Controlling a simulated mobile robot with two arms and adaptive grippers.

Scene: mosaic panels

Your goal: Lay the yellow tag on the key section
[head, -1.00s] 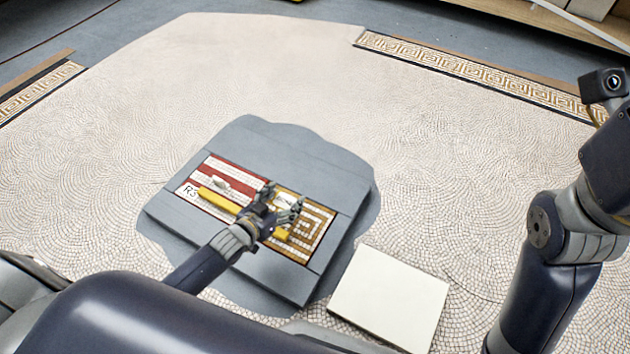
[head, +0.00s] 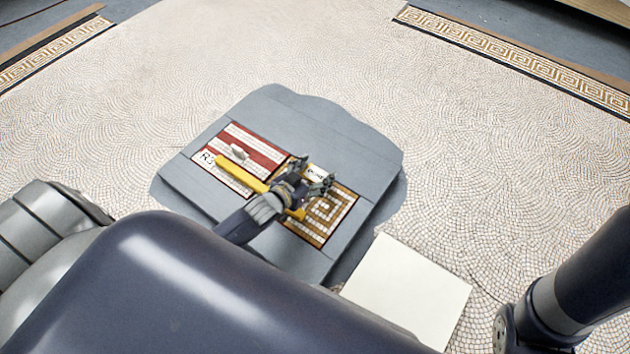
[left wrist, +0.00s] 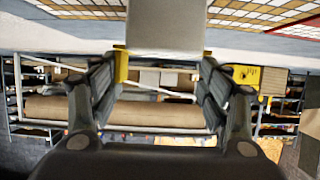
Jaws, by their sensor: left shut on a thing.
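The key section (head: 330,212) is the gold-and-white meander panel on the right half of the framed mosaic in the head view. Whether the tag touches the panel cannot be told. A long yellow bar (head: 240,174) lies across the panels, partly hidden behind my gripper. My right gripper is out of view.
A red-and-white striped section (head: 262,150) marked R3 adjoins on the left, with a small white item (head: 238,152) on it. The grey slab (head: 345,130) surrounds the panels. A blank white board (head: 408,290) lies at the lower right. The mosaic floor beyond is clear.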

